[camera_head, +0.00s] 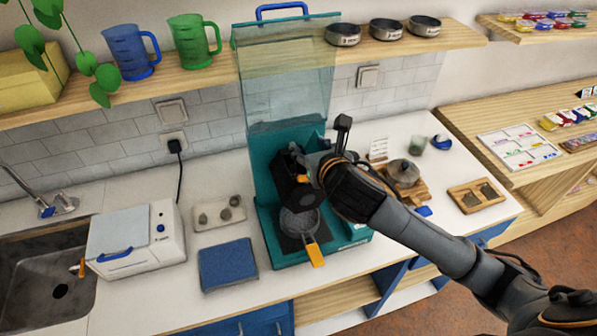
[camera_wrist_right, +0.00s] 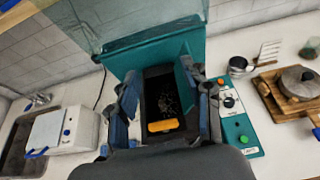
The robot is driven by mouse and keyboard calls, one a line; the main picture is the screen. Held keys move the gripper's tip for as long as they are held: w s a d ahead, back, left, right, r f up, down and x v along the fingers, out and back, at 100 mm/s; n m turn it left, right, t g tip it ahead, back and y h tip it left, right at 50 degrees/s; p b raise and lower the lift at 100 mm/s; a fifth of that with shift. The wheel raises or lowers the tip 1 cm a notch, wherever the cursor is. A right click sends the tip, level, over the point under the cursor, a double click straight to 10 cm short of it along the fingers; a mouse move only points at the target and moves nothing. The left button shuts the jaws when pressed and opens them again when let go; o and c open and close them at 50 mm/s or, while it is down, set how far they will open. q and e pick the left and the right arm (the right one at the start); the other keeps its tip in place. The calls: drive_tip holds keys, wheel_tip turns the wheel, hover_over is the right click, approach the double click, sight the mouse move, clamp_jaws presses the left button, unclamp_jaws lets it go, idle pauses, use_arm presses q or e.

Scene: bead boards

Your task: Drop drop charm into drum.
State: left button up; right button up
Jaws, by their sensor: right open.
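My right gripper (camera_head: 297,165) is over the teal machine (camera_head: 262,190), whose clear lid (camera_head: 285,75) stands raised. In the right wrist view the gripper (camera_wrist_right: 164,100) is open, its fingers either side of a dark box-like part (camera_wrist_right: 163,78) with grey specks and an orange piece (camera_wrist_right: 163,125); I cannot tell whether they touch it. A round grey pan-like part (camera_head: 299,221) with an orange handle (camera_head: 315,256) sits at the machine's front. I cannot tell which part is the drum. No drop charm can be made out for certain. My left gripper is out of view.
Left of the machine are a pale tray (camera_head: 232,222) with small grey pieces, a blue mat (camera_head: 228,270) and a white appliance (camera_head: 150,235). Right are a lidded pot (camera_head: 403,172) on a wooden board and a wooden tray (camera_head: 462,205) with dark pieces. The shelf (camera_head: 290,55) runs behind.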

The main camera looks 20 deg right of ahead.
drive_tip(key=v, duration=0.6)
drive_tip(key=shift+s, duration=0.2)
